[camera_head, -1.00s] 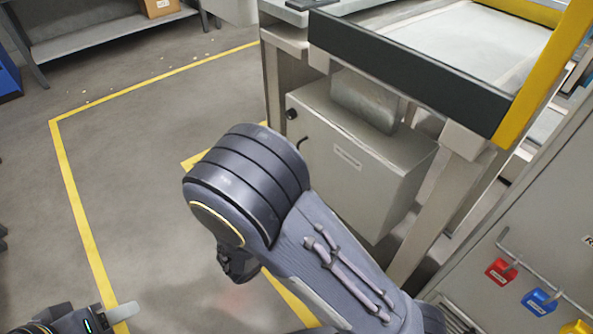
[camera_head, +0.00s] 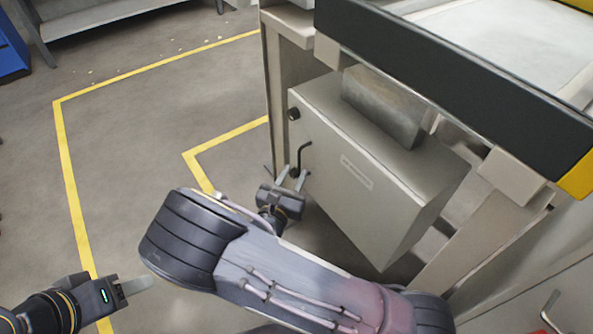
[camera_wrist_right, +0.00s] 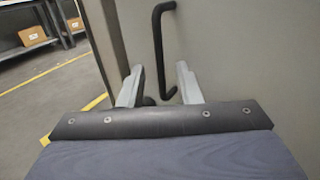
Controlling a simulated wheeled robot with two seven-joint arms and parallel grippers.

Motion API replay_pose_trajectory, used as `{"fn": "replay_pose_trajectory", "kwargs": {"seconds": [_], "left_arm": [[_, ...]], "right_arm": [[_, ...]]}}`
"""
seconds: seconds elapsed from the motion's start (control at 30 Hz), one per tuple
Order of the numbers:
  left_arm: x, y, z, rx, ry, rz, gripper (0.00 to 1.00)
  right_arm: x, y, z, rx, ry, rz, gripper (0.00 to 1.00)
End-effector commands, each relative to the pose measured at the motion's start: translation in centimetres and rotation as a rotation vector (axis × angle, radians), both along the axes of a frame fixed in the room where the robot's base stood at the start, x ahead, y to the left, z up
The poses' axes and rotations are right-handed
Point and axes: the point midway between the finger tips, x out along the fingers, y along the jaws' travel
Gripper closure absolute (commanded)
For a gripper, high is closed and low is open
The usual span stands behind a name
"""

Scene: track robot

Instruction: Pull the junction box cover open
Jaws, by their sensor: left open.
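The grey junction box (camera_head: 370,190) hangs beneath the workbench, and its front cover (camera_head: 335,165) looks closed. A black bar handle (camera_head: 304,156) is on the cover's left side; it also shows upright in the right wrist view (camera_wrist_right: 158,50). My right gripper (camera_head: 291,180) is at the lower part of the handle, with its fingers apart. In the right wrist view the handle's lower end lies between the two fingers (camera_wrist_right: 158,86), with gaps on both sides; contact cannot be told. My left gripper (camera_head: 134,287) is open and empty, low on the left, away from the box.
The workbench frame (camera_head: 450,80) overhangs the box, and a bench leg (camera_head: 278,95) stands just left of it. A dark knob (camera_head: 294,114) sits at the cover's upper left corner. Open floor with yellow lines (camera_head: 120,180) lies to the left.

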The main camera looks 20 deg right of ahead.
Motion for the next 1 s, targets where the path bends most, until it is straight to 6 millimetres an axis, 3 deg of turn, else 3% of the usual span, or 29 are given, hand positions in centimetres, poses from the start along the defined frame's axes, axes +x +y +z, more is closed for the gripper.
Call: {"fn": "replay_pose_trajectory", "kwargs": {"seconds": [0.2,0.47,0.7,1.0], "left_arm": [[0.0,0.0,-0.4,0.0,0.0,0.0,0.5],[0.0,0.0,-0.4,0.0,0.0,0.0,0.5],[0.0,0.0,-0.4,0.0,0.0,0.0,0.5],[0.0,0.0,-0.4,0.0,0.0,0.0,0.5]], "right_arm": [[1.5,-1.1,0.0,0.001,0.0,-0.001,0.69],[1.6,-1.2,0.0,0.001,0.0,0.0,0.69],[1.6,-1.2,0.0,0.001,0.0,0.0,0.99],[1.6,-1.2,0.0,0.001,0.0,0.0,1.0]]}}
